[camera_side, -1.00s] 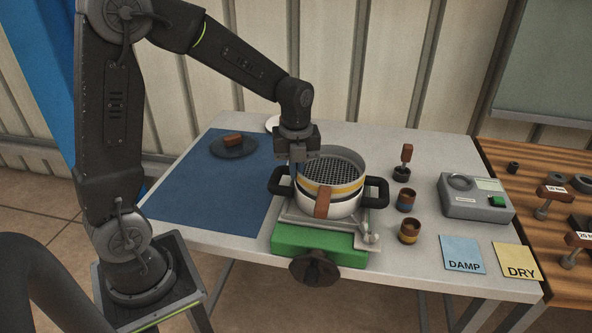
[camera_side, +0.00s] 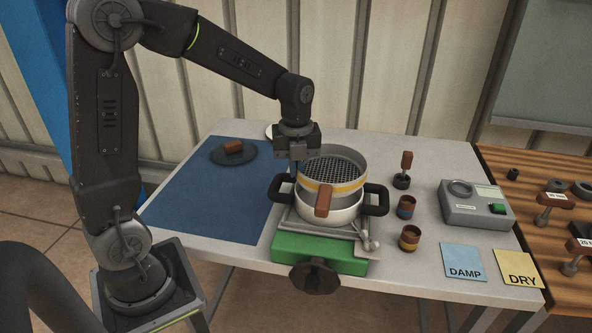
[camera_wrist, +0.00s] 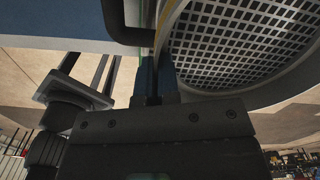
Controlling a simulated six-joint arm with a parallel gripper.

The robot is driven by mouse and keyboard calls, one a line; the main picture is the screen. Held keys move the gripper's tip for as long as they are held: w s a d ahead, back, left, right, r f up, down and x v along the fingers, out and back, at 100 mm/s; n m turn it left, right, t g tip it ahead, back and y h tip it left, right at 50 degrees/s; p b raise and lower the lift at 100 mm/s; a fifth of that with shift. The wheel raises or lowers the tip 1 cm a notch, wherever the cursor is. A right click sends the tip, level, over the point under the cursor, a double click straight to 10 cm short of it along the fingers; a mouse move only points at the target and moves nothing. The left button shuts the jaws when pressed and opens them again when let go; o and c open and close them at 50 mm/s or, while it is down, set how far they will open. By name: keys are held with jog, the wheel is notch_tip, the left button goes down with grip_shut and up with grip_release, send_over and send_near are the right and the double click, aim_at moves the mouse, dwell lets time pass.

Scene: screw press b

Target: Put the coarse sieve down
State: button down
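The coarse sieve (camera_side: 333,187), a grey ring with a yellow band, dark square mesh and brown tab, is over the white pot (camera_side: 338,216) with black side handles. It seems to sit slightly above the pot; the exact gap is hard to see. My gripper (camera_side: 296,170) points down at the sieve's left rim and appears shut on its wall. In the wrist view, the blue-padded fingers (camera_wrist: 154,80) are close together at the rim, and the sieve's mesh (camera_wrist: 235,40) fills the upper right. The grip point itself is partly hidden.
The pot stands on a grey plate over a green base (camera_side: 315,254) with a dark knob. A blue mat (camera_side: 205,200) lies left, with a dark disc (camera_side: 246,155) bearing a brown block. Cups (camera_side: 405,207), a grey device (camera_side: 476,205) and DAMP (camera_side: 464,262) and DRY (camera_side: 519,268) cards are right.

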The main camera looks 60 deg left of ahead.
jog(key=s+a+f+n, duration=0.1)
jog(key=s+a+n, duration=0.8)
jog(key=n, duration=0.9)
jog(key=s+a+f+n, duration=0.2)
jog(key=s+a+n, duration=0.2)
jog(key=a+n, duration=1.2)
jog(key=w+d+f, duration=0.2)
jog(key=w, duration=0.1)
jog(key=w+d+f+n, duration=0.1)
jog(key=w+d+f, duration=0.1)
jog(key=w+d, duration=0.1)
jog(key=w+d+f+n, duration=0.1)
jog(key=w+d+f, duration=0.1)
jog(key=w, duration=0.2)
jog(key=shift+d+f, duration=0.35)
jog(key=shift+d, duration=0.05)
jog(key=shift+f, duration=2)
